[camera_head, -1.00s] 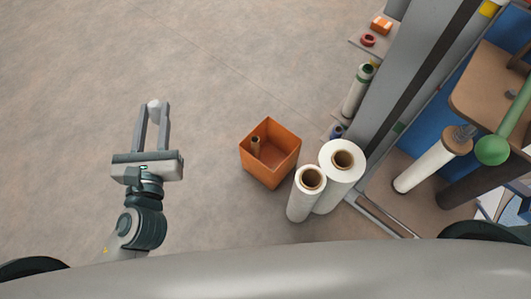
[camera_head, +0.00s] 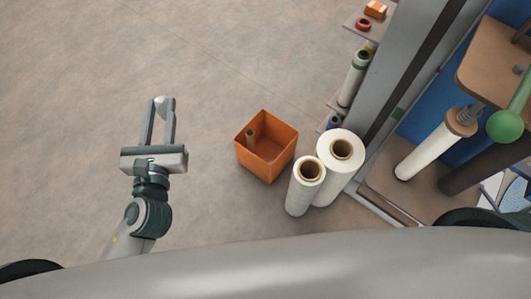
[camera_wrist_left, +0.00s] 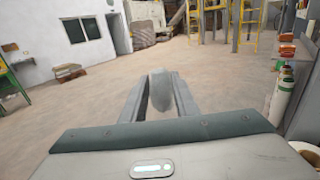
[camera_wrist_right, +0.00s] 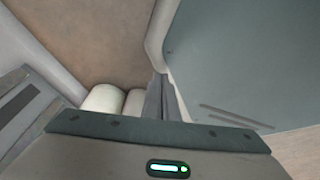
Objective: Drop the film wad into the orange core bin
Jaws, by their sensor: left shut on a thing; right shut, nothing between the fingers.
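The film wad (camera_head: 161,103) is a small pale grey-white lump between the fingertips of my left gripper (camera_head: 161,112). It also shows in the left wrist view (camera_wrist_left: 160,88), held between the two fingers (camera_wrist_left: 160,97). My left gripper is shut on it, out over bare floor to the left of the bin.
Two white film rolls, a taller one (camera_head: 354,165) and a slimmer one (camera_head: 299,196), stand right of the bin. A machine column (camera_head: 407,75) and shelf (camera_head: 351,22) rise further right. The floor between my left gripper and the bin is clear.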

